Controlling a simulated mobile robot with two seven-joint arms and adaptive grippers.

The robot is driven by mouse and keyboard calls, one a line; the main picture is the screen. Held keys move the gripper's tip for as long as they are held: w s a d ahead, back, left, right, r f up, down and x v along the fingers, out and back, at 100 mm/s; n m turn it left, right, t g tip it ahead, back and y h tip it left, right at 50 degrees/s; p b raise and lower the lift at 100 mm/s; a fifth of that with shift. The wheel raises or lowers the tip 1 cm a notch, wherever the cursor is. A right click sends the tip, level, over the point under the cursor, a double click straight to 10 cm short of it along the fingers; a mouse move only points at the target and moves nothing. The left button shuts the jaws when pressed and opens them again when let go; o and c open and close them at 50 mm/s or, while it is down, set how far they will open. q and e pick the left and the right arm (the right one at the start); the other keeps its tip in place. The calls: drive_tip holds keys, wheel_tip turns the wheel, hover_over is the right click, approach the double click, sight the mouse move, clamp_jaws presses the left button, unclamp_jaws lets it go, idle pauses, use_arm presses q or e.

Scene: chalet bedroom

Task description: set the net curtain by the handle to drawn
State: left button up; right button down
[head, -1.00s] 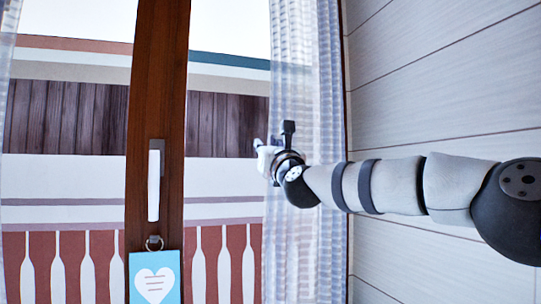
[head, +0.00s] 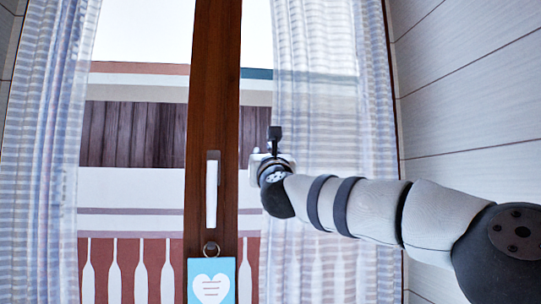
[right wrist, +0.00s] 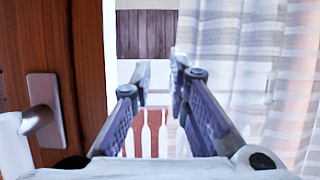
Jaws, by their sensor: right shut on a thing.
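The right net curtain (head: 325,110), sheer with pale bands, hangs over the right pane in the head view. It also fills the right of the right wrist view (right wrist: 235,60). Its left edge is a short way right of the brown centre post. My right gripper (head: 258,168) is at that edge, just right of the post. In the right wrist view its two fingers (right wrist: 160,72) point at the window, and it is shut on the curtain's edge. I cannot make out the curtain's handle between the fingers. My left gripper is not in view.
The wooden centre post (head: 214,90) carries a white window handle (head: 211,190), close to the gripper's left. A blue heart tag (head: 211,283) hangs below it. Another net curtain (head: 45,150) hangs at the left. A panelled wall (head: 465,80) stands at the right.

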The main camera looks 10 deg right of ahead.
drive_tip(key=c, duration=1.5)
unclamp_jaws()
drive_tip(key=shift+f, duration=0.1)
drive_tip(key=v, duration=1.2)
drive_tip(key=shift+c, duration=0.4)
